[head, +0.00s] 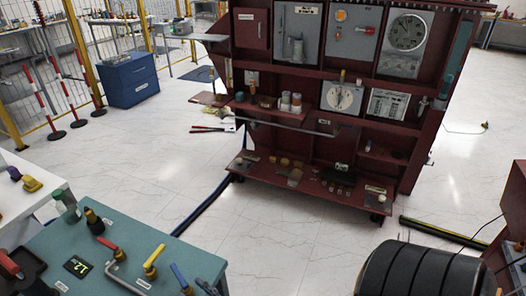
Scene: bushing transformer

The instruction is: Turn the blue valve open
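The blue valve handle (181,279) is a slim lever at the front right part of the teal table (60,245). It slants down to the right, and its lower end meets a dark body near the bottom edge. Its pipe and base are mostly cut off by the frame, so I cannot tell how far it is turned. A yellow valve handle (154,257) stands to its left. A red valve handle (107,249) sits further left on a bent grey pipe. Neither of my grippers shows in this view.
The table also holds a dark display (77,267) and a yellow-black fitting (94,222). A black ribbed cylinder (425,270) fills the bottom right. A dark red shelf rack (335,100) stands at the back. White floor (275,245) between is mostly clear, with a blue hose (205,205).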

